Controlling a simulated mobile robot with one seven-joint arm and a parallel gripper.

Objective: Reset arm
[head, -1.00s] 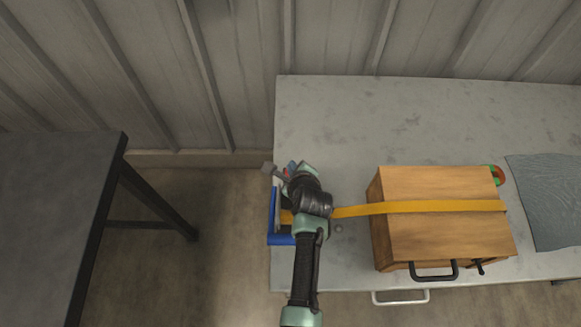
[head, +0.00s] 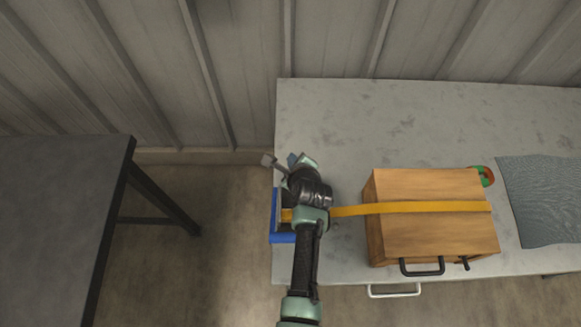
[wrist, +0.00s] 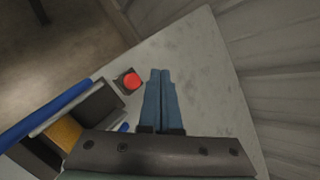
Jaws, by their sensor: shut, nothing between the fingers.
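My gripper (wrist: 161,76) shows in the wrist view with its two blue fingers together and nothing between them. It hovers over the pale grey table (wrist: 195,60), near the table's corner. In the head view my arm reaches up from the bottom to the table's left end, and its wrist hides most of the gripper and part of what lies beneath.
A red button on a dark base (wrist: 130,81) sits left of the fingers. A wooden box (head: 430,235) with a yellow strap (head: 410,208) stands to the right, near a grey cloth (head: 540,195). A dark table (head: 60,200) stands left.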

